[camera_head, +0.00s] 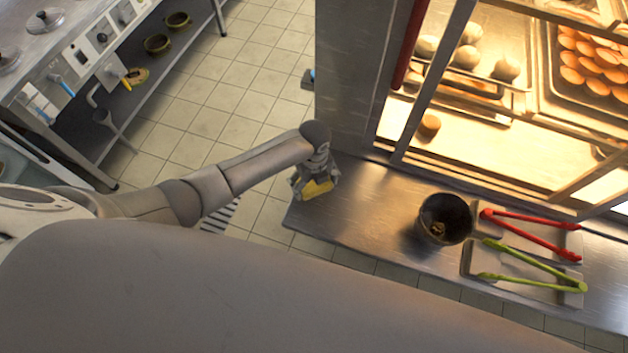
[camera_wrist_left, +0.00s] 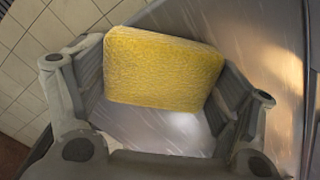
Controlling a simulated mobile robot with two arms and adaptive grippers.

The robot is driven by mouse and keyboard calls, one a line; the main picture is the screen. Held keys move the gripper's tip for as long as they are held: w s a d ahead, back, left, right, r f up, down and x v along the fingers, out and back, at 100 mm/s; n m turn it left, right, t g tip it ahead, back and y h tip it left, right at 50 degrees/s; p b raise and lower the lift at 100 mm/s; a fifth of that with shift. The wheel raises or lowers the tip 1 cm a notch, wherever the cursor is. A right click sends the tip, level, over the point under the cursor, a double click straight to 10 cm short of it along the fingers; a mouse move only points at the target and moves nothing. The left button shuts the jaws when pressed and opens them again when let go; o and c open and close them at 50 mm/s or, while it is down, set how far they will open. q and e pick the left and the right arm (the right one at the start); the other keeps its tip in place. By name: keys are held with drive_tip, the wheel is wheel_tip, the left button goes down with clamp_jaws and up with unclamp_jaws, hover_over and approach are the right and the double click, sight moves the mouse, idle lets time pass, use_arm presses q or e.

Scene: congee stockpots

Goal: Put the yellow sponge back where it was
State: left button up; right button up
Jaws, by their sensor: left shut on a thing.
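The yellow sponge (camera_head: 318,187) is between the fingers of my left gripper (camera_head: 314,190), at the left end of the steel counter (camera_head: 365,215). In the left wrist view the sponge (camera_wrist_left: 163,70) is a rough yellow block, slightly tilted. My left gripper (camera_wrist_left: 160,95) is shut on it, with a finger at each side. The steel surface shows below and beyond the sponge. I cannot tell whether the sponge touches the counter. My right gripper is not in view.
A dark pot (camera_head: 444,220) stands on the counter, right of the gripper. Red tongs (camera_head: 530,232) and green tongs (camera_head: 530,265) lie on trays farther right. A lit glass cabinet (camera_head: 480,130) stands behind. Tiled floor (camera_head: 215,105) is open to the left.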

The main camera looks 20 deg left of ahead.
use_arm(q)
drive_tip(key=shift+f, duration=0.15)
drive_tip(key=o, duration=0.9)
drive_tip(key=shift+c, duration=0.2)
wheel_tip(320, 180, up, 12)
drive_tip(key=shift+r+p, duration=0.2)
drive_tip(key=shift+p, duration=0.2)
